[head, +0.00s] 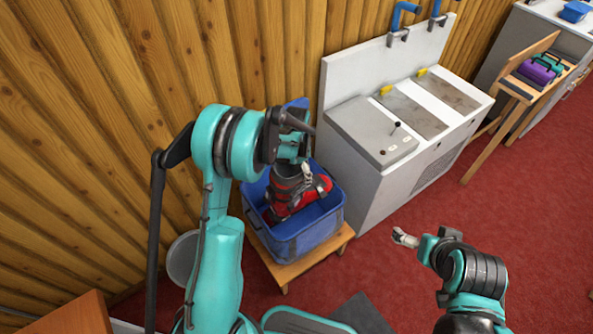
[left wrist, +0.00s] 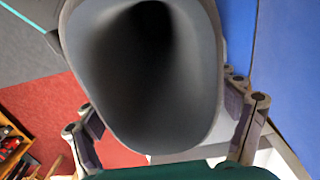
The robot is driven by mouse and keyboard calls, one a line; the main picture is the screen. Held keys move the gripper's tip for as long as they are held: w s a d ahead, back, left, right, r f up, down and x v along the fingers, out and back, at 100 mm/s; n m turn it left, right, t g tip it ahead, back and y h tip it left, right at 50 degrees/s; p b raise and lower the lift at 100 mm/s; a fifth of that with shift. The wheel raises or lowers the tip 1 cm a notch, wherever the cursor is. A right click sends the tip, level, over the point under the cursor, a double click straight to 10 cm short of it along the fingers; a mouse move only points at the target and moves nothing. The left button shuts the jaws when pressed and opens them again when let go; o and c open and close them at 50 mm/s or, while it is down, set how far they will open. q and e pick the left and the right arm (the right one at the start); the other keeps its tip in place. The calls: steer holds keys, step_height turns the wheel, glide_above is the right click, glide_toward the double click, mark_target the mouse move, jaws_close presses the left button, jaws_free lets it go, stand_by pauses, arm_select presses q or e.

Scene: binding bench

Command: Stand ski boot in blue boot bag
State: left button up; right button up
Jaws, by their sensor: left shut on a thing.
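The red and black ski boot (head: 290,192) is inside the outline of the blue boot bag (head: 308,238) in the head view. It looks roughly upright; I cannot tell whether its sole touches the bag's floor. My left gripper (head: 303,165) is above the bag and shut on the boot's upper part. In the left wrist view the boot's grey, hollow cuff (left wrist: 140,85) fills the middle, between the fingers of my left gripper (left wrist: 165,130). My right gripper (head: 405,238) is away from the bag, over the red floor; its jaws are too small to read.
The bag stands on a low wooden stand (head: 290,270) against the plank wall. A grey bench unit (head: 385,150) stands close on its right. Red floor is clear in front of the bench unit.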

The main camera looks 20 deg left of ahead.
arm_select(q)
step_height(320, 180, down, 20)
steer(key=b, duration=1.1)
step_height(320, 180, down, 2)
steer(key=shift+f+b, duration=0.25)
steer(key=shift+b, duration=0.3)
step_height(320, 180, down, 8)
steer(key=shift+f, duration=0.1)
steer(key=o, duration=1.7)
step_height(320, 180, up, 12)
steer(key=shift+r, duration=0.1)
